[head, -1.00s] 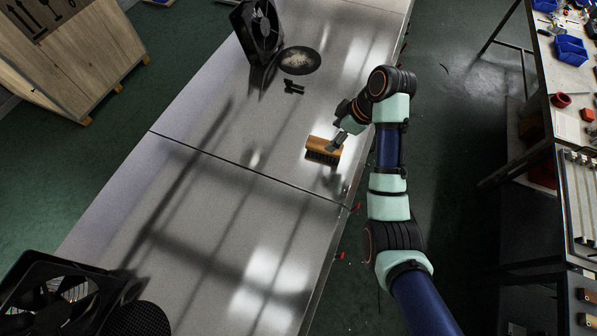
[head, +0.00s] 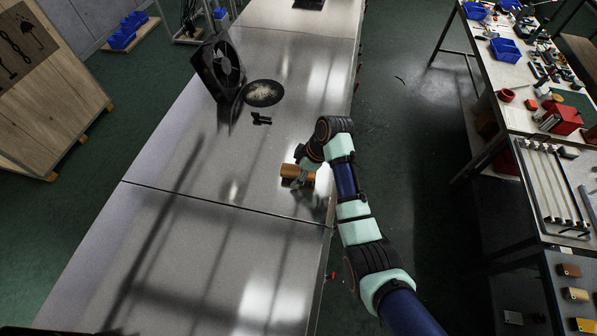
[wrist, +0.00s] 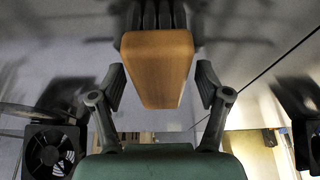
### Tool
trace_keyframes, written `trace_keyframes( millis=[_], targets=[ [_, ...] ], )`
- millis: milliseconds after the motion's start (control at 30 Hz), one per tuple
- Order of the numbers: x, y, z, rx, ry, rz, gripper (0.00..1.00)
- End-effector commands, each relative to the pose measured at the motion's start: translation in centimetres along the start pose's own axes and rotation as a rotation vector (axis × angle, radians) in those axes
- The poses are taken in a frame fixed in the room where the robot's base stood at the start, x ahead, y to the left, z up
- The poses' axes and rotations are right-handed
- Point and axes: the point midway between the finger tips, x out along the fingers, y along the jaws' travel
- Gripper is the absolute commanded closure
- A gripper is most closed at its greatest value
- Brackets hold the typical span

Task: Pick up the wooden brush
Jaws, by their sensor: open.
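The wooden brush (head: 297,171) is a small orange-brown block on the grey metal table, near its right edge. In the wrist view the wooden block (wrist: 157,68) fills the upper middle, with dark bristles (wrist: 157,14) beyond it at the top. My gripper (wrist: 161,88) is open, with one finger on each side of the wood and a visible gap on both sides. In the head view my gripper (head: 300,184) is small and overlaps the brush, so contact cannot be judged there.
A black fan (head: 219,68), a round dark dish (head: 263,93) and small black parts (head: 261,118) stand farther up the table. A seam crosses the table just nearer than the brush. A cluttered workbench (head: 530,75) is at the right, across a green floor.

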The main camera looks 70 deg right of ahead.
Motion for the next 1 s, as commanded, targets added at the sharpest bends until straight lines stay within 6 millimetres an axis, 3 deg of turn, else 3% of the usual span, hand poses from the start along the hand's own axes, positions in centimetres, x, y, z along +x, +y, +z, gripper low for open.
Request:
trace_keyframes(
  millis=[800, 833, 1000],
  targets=[
    [0.43, 0.01, 0.2, 0.0, 0.0, 0.0, 0.24],
    [0.43, 0.01, 0.2, 0.0, 0.0, 0.0, 0.26],
    [0.43, 0.0, 0.2, 0.0, 0.0, 0.0, 0.54]
  ],
)
